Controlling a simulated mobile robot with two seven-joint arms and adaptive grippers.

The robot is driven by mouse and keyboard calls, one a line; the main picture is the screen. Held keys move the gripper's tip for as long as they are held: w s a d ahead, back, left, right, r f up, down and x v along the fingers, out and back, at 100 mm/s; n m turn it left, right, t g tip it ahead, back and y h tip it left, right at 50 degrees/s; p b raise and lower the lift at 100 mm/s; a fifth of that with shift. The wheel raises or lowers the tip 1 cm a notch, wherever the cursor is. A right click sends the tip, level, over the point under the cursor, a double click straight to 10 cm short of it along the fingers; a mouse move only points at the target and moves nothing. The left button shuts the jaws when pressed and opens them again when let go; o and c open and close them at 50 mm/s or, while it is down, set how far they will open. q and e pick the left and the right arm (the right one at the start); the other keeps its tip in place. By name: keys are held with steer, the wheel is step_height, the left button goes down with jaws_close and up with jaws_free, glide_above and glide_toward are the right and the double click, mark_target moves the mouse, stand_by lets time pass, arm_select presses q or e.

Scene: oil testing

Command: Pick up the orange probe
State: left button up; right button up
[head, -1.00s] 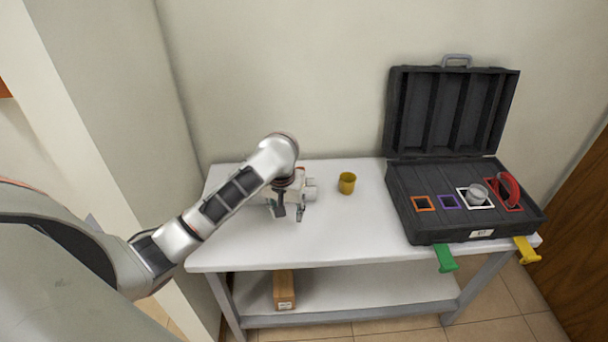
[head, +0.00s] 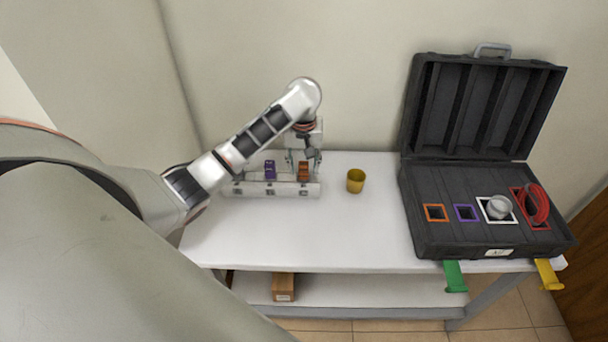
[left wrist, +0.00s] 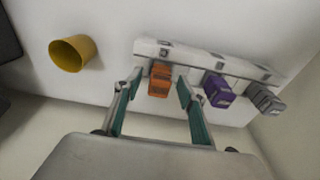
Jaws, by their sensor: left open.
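The orange probe (head: 303,171) stands in a white rack (head: 292,189) at the back left of the table, at the rack's right end in the head view. It also shows in the left wrist view (left wrist: 159,79), between and just beyond my open fingers. My left gripper (head: 303,158) is open above and behind the probe, with nothing held; it fills the lower part of the left wrist view (left wrist: 157,88). Whether a finger touches the probe cannot be told. My right gripper is not in view.
A purple probe (head: 270,170) and a grey one (left wrist: 266,98) share the rack. A yellow cup (head: 356,181) stands just right of it. An open black case (head: 480,237) with coloured square frames sits on the table's right. The table's front middle is clear.

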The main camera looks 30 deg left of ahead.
arm_select(q)
steer(key=shift+w+f, duration=0.15)
steer(key=shift+f, duration=0.9)
jaws_close()
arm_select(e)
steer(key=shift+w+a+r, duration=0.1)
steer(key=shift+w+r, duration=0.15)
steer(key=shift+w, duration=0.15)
arm_select(q)
steer(key=shift+r, duration=0.2)
